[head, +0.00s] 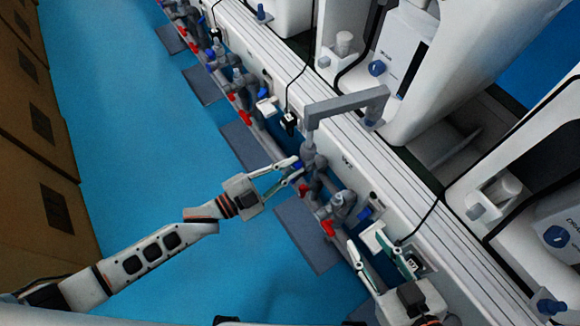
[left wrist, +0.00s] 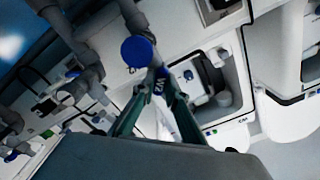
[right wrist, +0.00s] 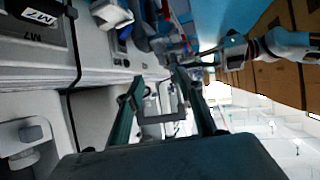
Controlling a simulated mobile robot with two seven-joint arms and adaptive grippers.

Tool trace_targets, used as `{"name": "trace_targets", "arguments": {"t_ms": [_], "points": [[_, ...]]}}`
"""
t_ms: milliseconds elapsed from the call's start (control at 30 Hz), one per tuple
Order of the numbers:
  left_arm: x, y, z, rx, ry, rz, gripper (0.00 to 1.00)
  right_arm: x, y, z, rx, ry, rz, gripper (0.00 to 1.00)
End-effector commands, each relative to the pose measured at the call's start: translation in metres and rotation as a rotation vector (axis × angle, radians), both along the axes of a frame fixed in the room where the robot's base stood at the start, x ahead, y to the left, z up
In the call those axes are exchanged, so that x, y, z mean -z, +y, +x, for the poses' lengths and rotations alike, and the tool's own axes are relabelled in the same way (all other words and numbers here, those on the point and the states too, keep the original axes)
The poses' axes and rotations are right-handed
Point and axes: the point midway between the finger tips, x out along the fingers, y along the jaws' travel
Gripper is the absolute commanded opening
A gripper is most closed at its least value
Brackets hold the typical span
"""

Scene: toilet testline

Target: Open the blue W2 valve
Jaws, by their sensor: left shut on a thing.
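The blue W2 valve (head: 299,165) sits on the grey pipework along the white bench front in the head view. My left gripper (head: 297,168) reaches in from the left and is shut on this handle. Its fingers partly hide the handle in the head view. A round blue knob (left wrist: 137,51) shows just beyond the fingertips. My right gripper (head: 367,237) is open, with nothing visible between its fingers (right wrist: 157,78), low at the bench front.
Red valve handles (head: 328,227) and other blue handles (head: 365,213) line the pipework near both grippers. A grey angled spout (head: 345,104) rises above the left gripper. Black cables (head: 421,220) hang over the bench front. The blue floor (head: 130,130) at the left is clear.

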Motion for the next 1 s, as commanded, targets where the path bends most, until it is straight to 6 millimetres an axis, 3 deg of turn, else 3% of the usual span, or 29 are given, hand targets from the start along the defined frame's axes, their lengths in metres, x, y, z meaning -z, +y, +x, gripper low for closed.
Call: {"name": "trace_targets", "arguments": {"t_ms": [600, 1000], "points": [[-0.002, 0.000, 0.001, 0.000, 0.435, -0.318, 0.00, 0.015, -0.020, -0.009, -0.010, 0.035, -0.084, 0.37], [0.000, 0.000, 0.000, 0.000, 0.577, -0.419, 0.00, 0.018, -0.022, -0.014, -0.011, 0.047, -0.094, 0.37]]}}
